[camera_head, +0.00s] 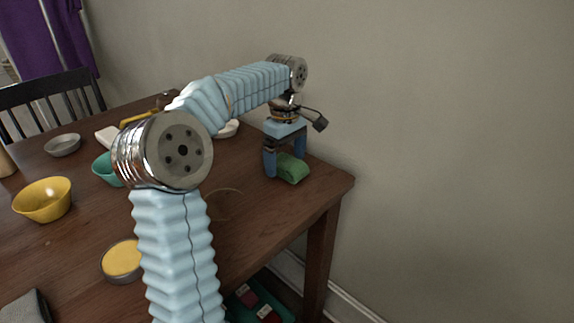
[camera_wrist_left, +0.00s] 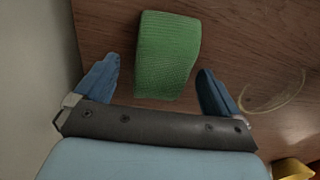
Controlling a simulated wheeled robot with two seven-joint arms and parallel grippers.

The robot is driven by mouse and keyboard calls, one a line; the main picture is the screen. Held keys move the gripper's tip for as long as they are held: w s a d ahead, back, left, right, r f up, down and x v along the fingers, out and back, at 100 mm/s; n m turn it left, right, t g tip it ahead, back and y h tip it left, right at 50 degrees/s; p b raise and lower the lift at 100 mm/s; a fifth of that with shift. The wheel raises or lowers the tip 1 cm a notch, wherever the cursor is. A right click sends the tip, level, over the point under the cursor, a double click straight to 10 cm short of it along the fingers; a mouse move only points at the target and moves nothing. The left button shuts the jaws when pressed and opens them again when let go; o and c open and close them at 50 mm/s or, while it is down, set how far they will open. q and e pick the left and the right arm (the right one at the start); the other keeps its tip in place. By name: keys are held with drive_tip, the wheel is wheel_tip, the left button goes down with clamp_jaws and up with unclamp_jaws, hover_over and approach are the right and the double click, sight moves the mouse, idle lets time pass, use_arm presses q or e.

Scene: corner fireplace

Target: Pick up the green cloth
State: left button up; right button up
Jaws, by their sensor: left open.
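The green cloth (camera_head: 291,169) lies folded on the wooden table near its right edge, close to the wall. In the left wrist view the cloth (camera_wrist_left: 166,55) shows as a ribbed green block between and ahead of the two blue fingers. My left gripper (camera_head: 284,172) points down over the table at the cloth, its fingers apart. In the left wrist view the left gripper (camera_wrist_left: 160,88) is open, with gaps between each finger and the cloth. My right gripper is in neither view.
The wooden table (camera_head: 235,240) holds a yellow bowl (camera_head: 43,200), a teal bowl (camera_head: 106,169), a grey bowl (camera_head: 63,145) and a round yellow-topped tin (camera_head: 122,260). A plain wall (camera_head: 430,130) stands close on the right. A dark chair (camera_head: 50,90) stands behind.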

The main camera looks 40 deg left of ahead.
use_arm(q)
drive_tip(key=shift+f, duration=0.15)
drive_tip(key=shift+c, duration=0.5)
drive_tip(key=c, duration=1)
drive_tip(key=shift+r, duration=0.45)
wheel_tip(320, 180, up, 2)
drive_tip(key=shift+r, duration=0.15)
drive_tip(key=s+r, duration=0.3)
drive_tip(key=s, duration=0.1)
drive_tip(key=s+d+r+b, duration=0.1)
drive_tip(key=s+r, duration=0.2)
drive_tip(key=s, duration=0.2)
drive_tip(key=s+d+r, duration=0.1)
drive_tip(key=s+r, duration=0.3)
drive_tip(key=shift+s+d, duration=0.2)
drive_tip(key=shift+s, duration=0.2)
